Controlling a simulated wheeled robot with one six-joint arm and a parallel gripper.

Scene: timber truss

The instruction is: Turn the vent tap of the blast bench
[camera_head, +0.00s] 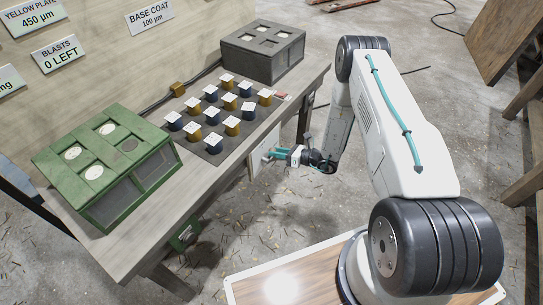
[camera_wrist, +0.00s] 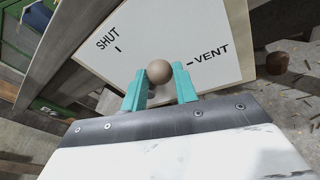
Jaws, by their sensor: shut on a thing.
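The vent tap shows in the wrist view as a round tan knob (camera_wrist: 159,71) in front of a white plate (camera_wrist: 185,35). The plate has the words SHUT and VENT, each with a short black mark. My gripper (camera_wrist: 159,88) has its two teal fingers on either side of the knob and is shut on it. The knob lies between the two marks in this view; the tap's exact angle cannot be told. In the head view my gripper (camera_head: 272,154) is at the white plate (camera_head: 257,163) on the front side of the bench (camera_head: 112,241); the knob is too small to make out there.
On the bench stand a green box (camera_head: 107,163), a dark grey box (camera_head: 262,50) and a dark mat with several blue and yellow capped blocks (camera_head: 212,143). Signs hang on the back board, one reading BLASTS 0 LEFT (camera_head: 57,54). Wooden parts stand at the right.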

